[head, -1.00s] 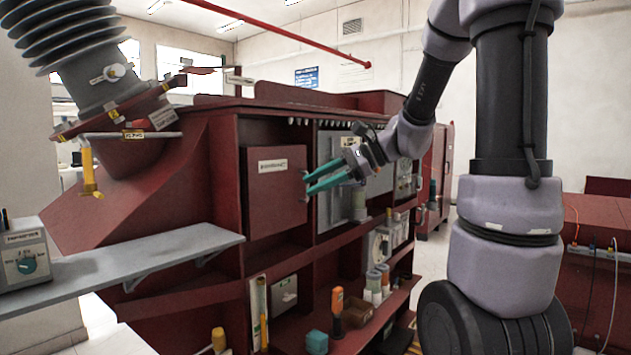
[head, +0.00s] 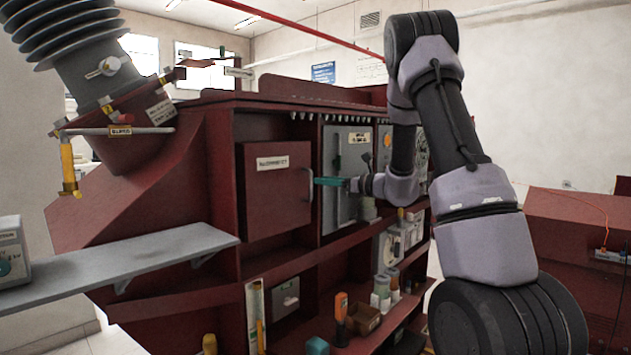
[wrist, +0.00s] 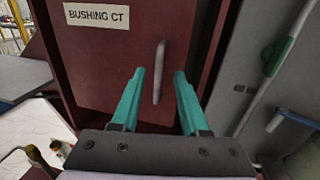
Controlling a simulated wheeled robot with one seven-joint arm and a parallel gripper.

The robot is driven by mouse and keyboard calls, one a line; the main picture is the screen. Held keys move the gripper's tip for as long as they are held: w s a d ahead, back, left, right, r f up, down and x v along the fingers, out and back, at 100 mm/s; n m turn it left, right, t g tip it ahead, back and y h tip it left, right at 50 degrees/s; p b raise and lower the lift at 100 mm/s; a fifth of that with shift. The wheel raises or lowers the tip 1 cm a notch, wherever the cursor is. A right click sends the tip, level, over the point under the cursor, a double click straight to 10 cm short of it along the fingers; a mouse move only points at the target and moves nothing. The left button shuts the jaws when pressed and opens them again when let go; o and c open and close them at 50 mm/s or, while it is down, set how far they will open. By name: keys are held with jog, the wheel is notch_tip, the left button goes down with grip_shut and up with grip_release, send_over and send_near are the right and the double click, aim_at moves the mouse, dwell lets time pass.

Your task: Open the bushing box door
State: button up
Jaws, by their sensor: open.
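The bushing box door (head: 278,190) is a dark red panel with a white label, set in the left part of the red cabinet. It looks shut. In the wrist view the door (wrist: 110,60) shows the label "BUSHING CT" and a vertical grey bar handle (wrist: 159,72) near its right edge. My gripper (wrist: 157,72) has two teal fingers, open, with the handle between them in the picture. I cannot tell whether either finger touches it. In the head view my gripper (head: 318,181) is at the door's right edge, beside the handle (head: 309,185).
A grey shelf (head: 120,268) juts out at the lower left.

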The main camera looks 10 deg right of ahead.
jog(key=shift+x, duration=1.95)
grip_shut()
